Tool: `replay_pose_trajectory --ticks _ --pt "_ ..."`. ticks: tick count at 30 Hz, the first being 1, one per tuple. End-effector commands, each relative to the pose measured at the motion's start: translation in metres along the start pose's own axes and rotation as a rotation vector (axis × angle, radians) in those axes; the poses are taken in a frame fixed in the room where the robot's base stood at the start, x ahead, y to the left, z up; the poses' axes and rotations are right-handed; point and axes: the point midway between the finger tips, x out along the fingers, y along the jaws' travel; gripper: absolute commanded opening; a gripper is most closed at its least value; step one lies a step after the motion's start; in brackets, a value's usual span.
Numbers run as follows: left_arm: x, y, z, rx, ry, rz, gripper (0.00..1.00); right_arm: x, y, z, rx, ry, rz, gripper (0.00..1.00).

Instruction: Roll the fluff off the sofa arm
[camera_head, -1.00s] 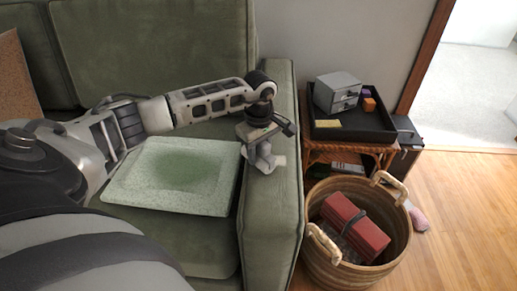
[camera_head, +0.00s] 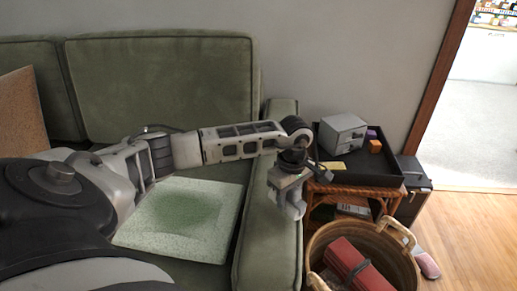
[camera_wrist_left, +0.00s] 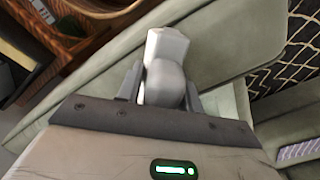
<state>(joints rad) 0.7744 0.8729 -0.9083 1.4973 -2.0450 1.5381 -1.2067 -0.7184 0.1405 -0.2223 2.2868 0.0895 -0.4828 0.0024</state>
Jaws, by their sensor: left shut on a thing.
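The green sofa arm (camera_head: 268,250) runs from front to back in the middle of the head view. My left gripper (camera_head: 290,190) is over the arm's outer side and points down. It is shut on a pale, rounded tool (camera_wrist_left: 167,68), which looks like a lint roller; its lower end (camera_head: 297,210) shows in the head view. In the wrist view the sofa arm (camera_wrist_left: 225,45) lies beyond the tool. I cannot tell whether the tool touches the fabric. I cannot make out any fluff. My right gripper is not in view.
A pale green speckled cushion (camera_head: 180,235) lies on the seat. Right of the arm stand a wicker basket (camera_head: 405,265) with a red case (camera_head: 352,262), and a rattan table (camera_head: 350,191) bearing a black tray (camera_head: 385,167) with a grey drawer box (camera_head: 342,135). Wooden floor is open at right.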

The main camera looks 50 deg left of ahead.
Motion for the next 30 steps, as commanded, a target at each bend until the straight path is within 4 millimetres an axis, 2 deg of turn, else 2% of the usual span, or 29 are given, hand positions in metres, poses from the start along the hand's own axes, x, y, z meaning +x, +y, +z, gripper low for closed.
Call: replay_pose_trajectory --ticks 1,16,22,30 --pt "-0.012 0.001 -0.002 -0.001 0.002 0.005 0.15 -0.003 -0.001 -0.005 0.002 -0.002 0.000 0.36" --pt "-0.056 -0.003 -0.006 -0.012 0.002 0.004 0.15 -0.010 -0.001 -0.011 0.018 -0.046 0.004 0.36" --pt "-0.065 -0.004 -0.007 -0.014 0.002 0.004 0.15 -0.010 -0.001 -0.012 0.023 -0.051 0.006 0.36" --pt "-0.066 -0.004 -0.007 -0.014 0.001 0.004 0.15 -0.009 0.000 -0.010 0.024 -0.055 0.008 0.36"
